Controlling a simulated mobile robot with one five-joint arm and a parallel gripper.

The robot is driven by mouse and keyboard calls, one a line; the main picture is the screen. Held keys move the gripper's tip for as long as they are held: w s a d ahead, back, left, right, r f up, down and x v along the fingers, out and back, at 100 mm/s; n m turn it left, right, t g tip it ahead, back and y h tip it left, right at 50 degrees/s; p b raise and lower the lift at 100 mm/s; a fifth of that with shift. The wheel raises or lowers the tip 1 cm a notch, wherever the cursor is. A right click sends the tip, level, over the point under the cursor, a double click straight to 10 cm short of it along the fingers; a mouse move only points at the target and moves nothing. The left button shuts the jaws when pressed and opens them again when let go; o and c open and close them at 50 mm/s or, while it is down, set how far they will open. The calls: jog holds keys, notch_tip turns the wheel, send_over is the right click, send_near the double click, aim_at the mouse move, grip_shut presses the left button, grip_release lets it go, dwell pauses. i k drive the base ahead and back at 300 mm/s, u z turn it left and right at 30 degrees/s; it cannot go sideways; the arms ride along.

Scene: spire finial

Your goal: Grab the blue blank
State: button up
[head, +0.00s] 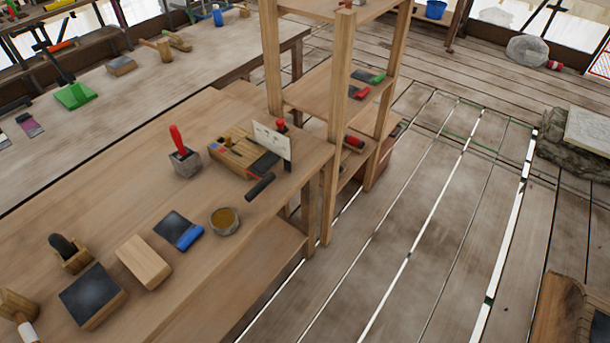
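A flat dark grey piece with a bright blue end (188,237) lies on the wooden workbench (235,285) in the lower left of the head view. It is the best match for the blue blank, but I cannot be sure of its exact shape. It lies between a pale wooden block (144,262) and a round bowl (224,221), apart from the bowl. My gripper is not in view.
A dark-topped block (93,297), a red-handled tool in a grey block (184,155) and a wooden box (238,150) stand on the bench. A wooden shelf (342,130) rises at its far end. The plank floor to the right (430,230) is mostly clear.

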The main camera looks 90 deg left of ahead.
aim_at(177, 230)
jog(key=z, duration=3.85)
jog(key=k, duration=1.75)
jog(key=z, duration=1)
